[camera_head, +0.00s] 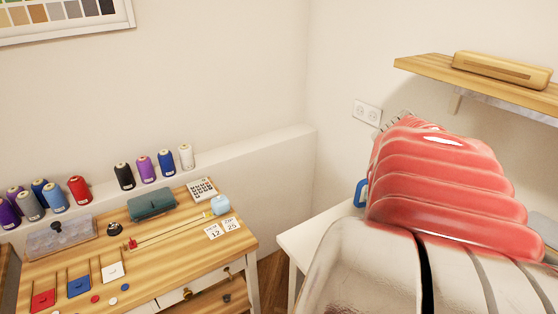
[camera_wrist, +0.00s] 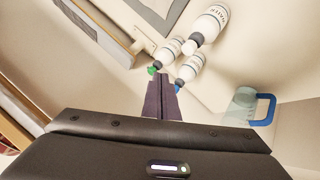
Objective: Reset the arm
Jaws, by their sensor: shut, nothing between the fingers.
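My gripper (camera_wrist: 162,97) shows in the wrist view, with its dark fingers together at the middle of the picture and nothing between them. In that view several white bottles stand beyond the fingertips; the green-tipped and blue-tipped ones are closest to them. I cannot tell whether the fingers touch any of these. In the head view my red and silver arm fills the right side, and the gripper is hidden behind it.
A wooden table (camera_head: 240,245) with sewing items stands at the left. Thread spools (camera_head: 125,176) line the ledge behind it. A white table (camera_head: 300,240) is partly behind my arm. A wooden shelf (camera_head: 420,68) hangs at upper right. A blue-handled clear container (camera_wrist: 240,105) is right of the fingers.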

